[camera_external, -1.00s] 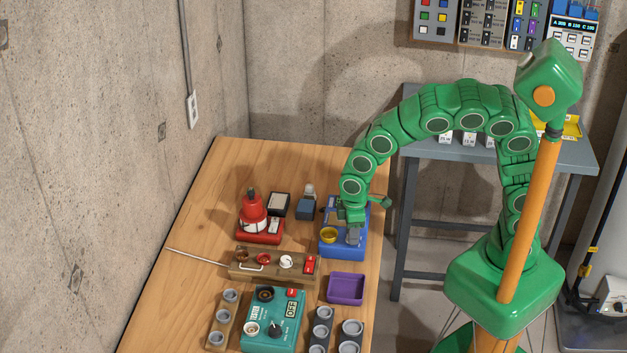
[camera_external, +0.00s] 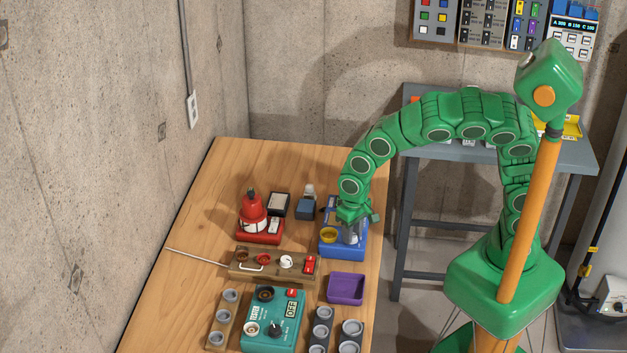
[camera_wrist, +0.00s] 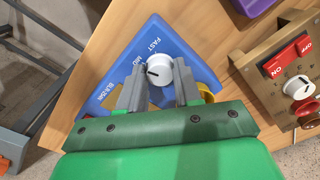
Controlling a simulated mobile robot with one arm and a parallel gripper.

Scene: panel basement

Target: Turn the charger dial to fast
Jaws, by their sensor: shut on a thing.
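The charger is a blue box at the right edge of the wooden table in the external view (camera_external: 328,250), and it fills the middle of the wrist view (camera_wrist: 190,50). Its white round dial (camera_wrist: 160,69) has a dark pointer line that points left, roughly toward the MID label. The FAST label (camera_wrist: 153,45) is printed just above the dial; a third label lies lower left. My gripper (camera_wrist: 158,88) reaches down over the charger, its two grey fingers on either side of the dial and shut on it. In the external view my gripper (camera_external: 352,230) hides the dial.
A yellow round cup (camera_external: 329,235) is at the charger's left side. A wooden switch panel (camera_external: 240,265), a purple tray (camera_external: 346,288) and a teal tester box (camera_external: 257,335) lie nearer the camera. A red device (camera_external: 254,225) stands to the left.

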